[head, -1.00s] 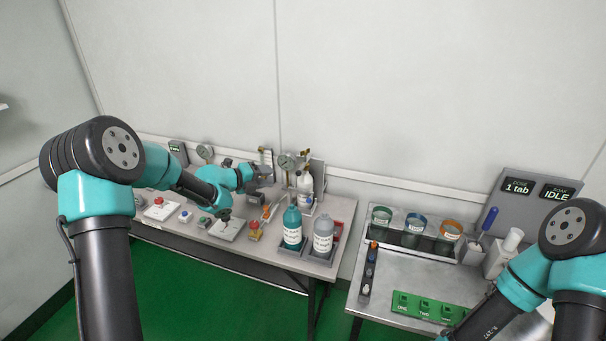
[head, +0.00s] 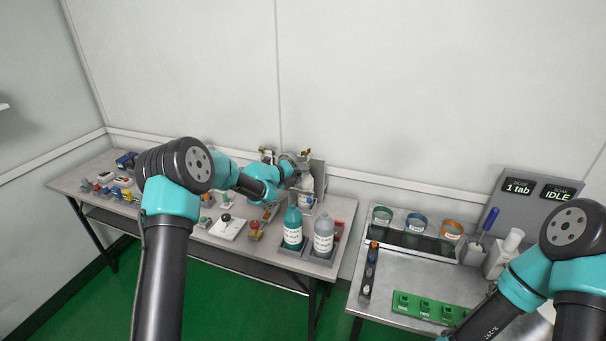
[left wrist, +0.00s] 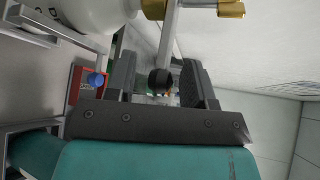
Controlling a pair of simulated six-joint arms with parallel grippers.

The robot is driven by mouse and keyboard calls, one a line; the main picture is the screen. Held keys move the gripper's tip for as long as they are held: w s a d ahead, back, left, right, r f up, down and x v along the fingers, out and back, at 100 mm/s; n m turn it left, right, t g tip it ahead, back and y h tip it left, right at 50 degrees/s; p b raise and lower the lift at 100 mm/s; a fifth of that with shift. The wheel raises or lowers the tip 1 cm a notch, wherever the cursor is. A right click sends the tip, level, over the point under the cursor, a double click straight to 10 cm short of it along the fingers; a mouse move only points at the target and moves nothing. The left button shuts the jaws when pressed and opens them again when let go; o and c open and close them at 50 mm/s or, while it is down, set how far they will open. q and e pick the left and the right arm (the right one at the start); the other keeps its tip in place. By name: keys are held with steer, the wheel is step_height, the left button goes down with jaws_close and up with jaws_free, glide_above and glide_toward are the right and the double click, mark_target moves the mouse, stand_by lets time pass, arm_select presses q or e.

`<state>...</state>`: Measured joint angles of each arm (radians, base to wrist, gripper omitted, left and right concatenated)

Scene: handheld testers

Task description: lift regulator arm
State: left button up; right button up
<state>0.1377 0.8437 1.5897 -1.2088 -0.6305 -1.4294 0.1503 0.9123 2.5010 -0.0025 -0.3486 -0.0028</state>
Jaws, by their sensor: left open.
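A grey rod with a round black knob (left wrist: 161,82), likely the regulator arm, shows in the left wrist view, hanging from above beside brass fittings (left wrist: 232,9). My left gripper (left wrist: 160,88) is open, with one dark finger on each side of the knob. I cannot tell whether either finger touches it. In the head view my left gripper (head: 309,178) is at the back right of the left bench, at the regulator stand (head: 319,172). The arm's knob is hidden there by my wrist. My right gripper is out of view; only its arm shows at the lower right.
A white bottle (left wrist: 85,12) is close to the left gripper. A teal bottle (head: 292,228) and a grey bottle (head: 323,234) stand in front of the stand. Switches and a white lever plate (head: 228,228) lie to the left. The right bench holds jars and a green rack (head: 425,308).

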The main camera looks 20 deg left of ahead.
arm_select(q)
steer(key=shift+x, duration=0.9)
jaws_close()
